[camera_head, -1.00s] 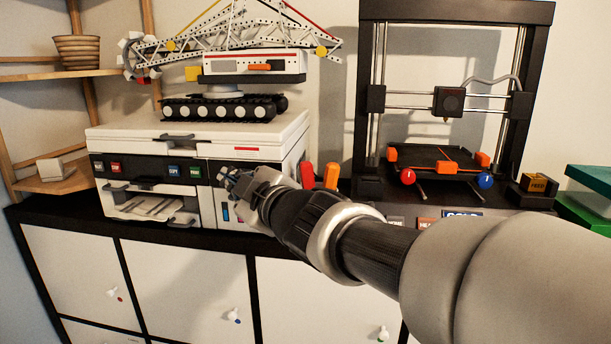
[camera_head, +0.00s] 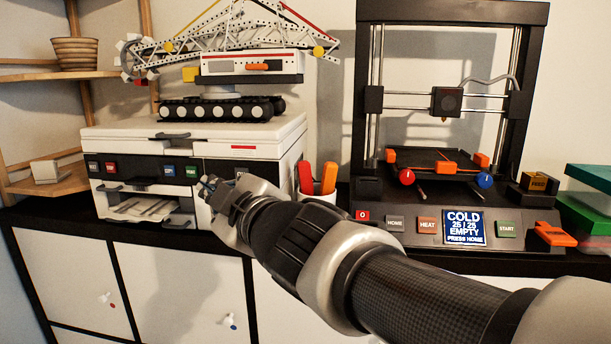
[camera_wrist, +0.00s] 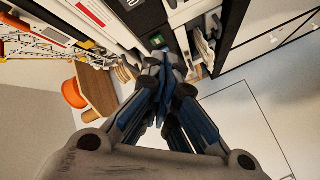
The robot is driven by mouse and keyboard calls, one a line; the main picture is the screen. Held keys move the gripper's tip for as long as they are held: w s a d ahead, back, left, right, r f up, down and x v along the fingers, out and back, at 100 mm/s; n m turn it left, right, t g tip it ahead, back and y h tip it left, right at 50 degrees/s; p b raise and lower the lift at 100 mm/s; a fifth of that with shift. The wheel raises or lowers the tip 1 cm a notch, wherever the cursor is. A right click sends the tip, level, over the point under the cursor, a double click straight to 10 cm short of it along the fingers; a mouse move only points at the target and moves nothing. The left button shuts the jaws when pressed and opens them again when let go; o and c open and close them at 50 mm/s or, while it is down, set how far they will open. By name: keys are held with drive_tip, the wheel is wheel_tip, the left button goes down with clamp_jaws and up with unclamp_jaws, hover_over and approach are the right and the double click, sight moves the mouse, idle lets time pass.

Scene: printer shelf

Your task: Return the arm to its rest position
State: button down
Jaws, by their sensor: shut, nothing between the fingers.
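My gripper (camera_head: 208,186) is in front of the white and black paper printer (camera_head: 240,135), near the right part of its front panel. My arm reaches to it from the lower right of the head view. In the wrist view my gripper (camera_wrist: 163,62) has its fingers together and empty. I cannot tell whether the fingertips touch the printer front. The arm hides the lower right of the printer.
The cabinet (camera_head: 175,290) has white doors with small knobs. A cup with orange-handled tools (camera_head: 318,178) stands right of the printer. A 3D printer (camera_head: 450,12) with a panel reading COLD is at the right. A toothed crane model (camera_head: 240,65) stands on the paper printer.

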drive_tip(key=s+d+f+m+g+h+b, duration=0.15)
drive_tip(key=d+f+m+h+b, duration=0.3)
drive_tip(key=d+f, duration=0.65)
drive_tip(key=s+d+f+m+h+b, duration=0.3)
drive_tip(key=d+f+m+h, duration=0.4)
drive_tip(key=d, duration=0.6)
drive_tip(key=s+d+f+m+g+b, duration=0.3)
drive_tip(key=s+d+f, duration=0.1)
drive_tip(key=s+f, duration=0.6)
drive_tip(key=s+d+f+m+g+b, duration=0.3)
drive_tip(key=s+f+g, duration=0.1)
drive_tip(key=s+f, duration=0.5)
wheel_tip(320, 180, down, 2)
drive_tip(key=shift+s+d+f, duration=0.25)
drive_tip(key=shift+s+d, duration=0.1)
drive_tip(key=shift+s, duration=0.05)
drive_tip(key=shift+a+m, duration=0.1)
drive_tip(key=shift+m, duration=0.15)
